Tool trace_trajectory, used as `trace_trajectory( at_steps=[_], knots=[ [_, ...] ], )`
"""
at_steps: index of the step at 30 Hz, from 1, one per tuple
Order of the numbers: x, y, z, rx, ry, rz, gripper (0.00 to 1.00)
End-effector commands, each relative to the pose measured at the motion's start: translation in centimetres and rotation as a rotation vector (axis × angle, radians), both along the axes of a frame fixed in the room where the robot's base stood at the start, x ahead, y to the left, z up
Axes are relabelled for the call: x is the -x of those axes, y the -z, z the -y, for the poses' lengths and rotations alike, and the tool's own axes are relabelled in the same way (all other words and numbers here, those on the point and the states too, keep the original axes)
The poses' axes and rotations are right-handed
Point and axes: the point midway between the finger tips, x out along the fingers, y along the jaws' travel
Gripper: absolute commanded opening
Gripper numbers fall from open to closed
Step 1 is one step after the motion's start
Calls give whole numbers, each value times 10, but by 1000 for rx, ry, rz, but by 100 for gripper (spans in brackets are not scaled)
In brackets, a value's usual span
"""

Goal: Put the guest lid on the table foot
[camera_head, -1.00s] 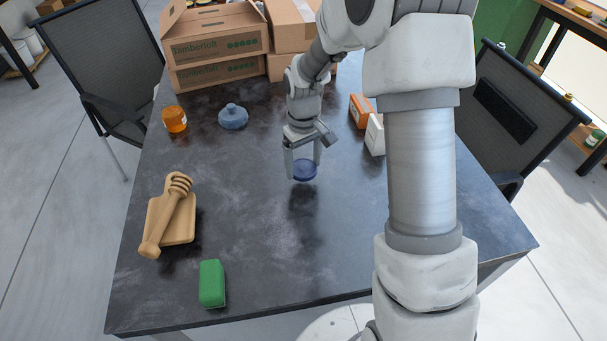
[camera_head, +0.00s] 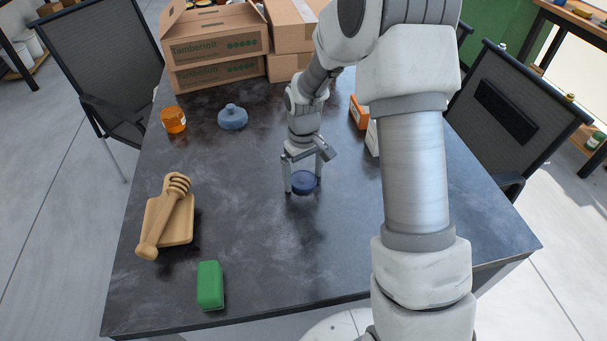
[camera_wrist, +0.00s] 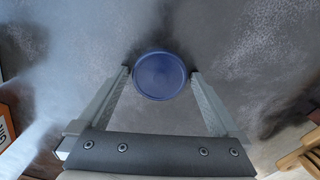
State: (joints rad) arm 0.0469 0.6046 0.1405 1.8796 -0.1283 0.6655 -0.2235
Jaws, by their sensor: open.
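A small round dark blue lid (camera_head: 304,182) is on the dark table top (camera_head: 270,240), near the middle. It also shows from above as a blue disc with a raised rim in the wrist view (camera_wrist: 160,76). My gripper (camera_head: 304,186) points down over it with a finger on either side. In the wrist view the fingers (camera_wrist: 161,73) are open, with narrow gaps beside the lid. A paler blue-grey knobbed piece (camera_head: 233,118) stands farther back to the left.
An orange jar (camera_head: 173,120) stands at the back left. A wooden dipper (camera_head: 163,220) lies on a wooden board (camera_head: 184,235) at left. A green block (camera_head: 210,286) is near the front edge. Cardboard boxes (camera_head: 218,45) fill the back. Orange and white boxes (camera_head: 358,111) stand at right.

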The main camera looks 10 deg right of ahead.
Motion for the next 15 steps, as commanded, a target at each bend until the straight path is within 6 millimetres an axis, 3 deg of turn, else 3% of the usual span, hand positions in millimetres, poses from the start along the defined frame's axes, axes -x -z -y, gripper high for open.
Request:
trace_trajectory(
  at_steps=[5,15],
  knots=[
    [-1,-12,0,0,0,2,100],
    [-1,-85,0,-1,1,4,100]
  ],
)
